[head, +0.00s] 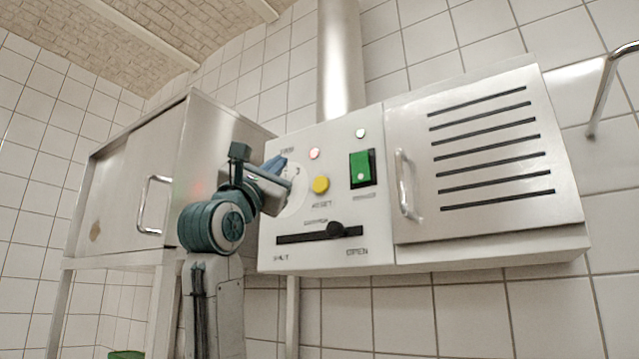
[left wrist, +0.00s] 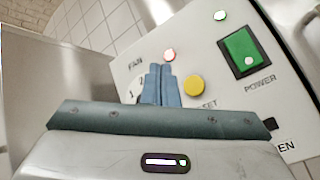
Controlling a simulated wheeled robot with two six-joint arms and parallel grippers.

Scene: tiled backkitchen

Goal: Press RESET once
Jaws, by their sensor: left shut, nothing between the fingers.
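The yellow RESET button (head: 320,184) sits on the white control panel (head: 290,258), above its RESET label. It also shows in the left wrist view (left wrist: 194,85), just right of my fingertips. My left gripper (head: 284,176) is shut and empty in front of the fan dial (head: 297,196), to the left of the button. In the left wrist view its closed blue fingers (left wrist: 161,84) point up the panel and cover part of the dial. The fingers appear apart from the button. My right gripper is not in view.
A green POWER switch (head: 361,168) is right of the button, with a red lamp (head: 314,154) and a white lamp (head: 360,133) above. A SHUT/OPEN slider (head: 333,230) is below. A slotted steel door (head: 480,160) is at right, a steel cabinet (head: 125,190) at left.

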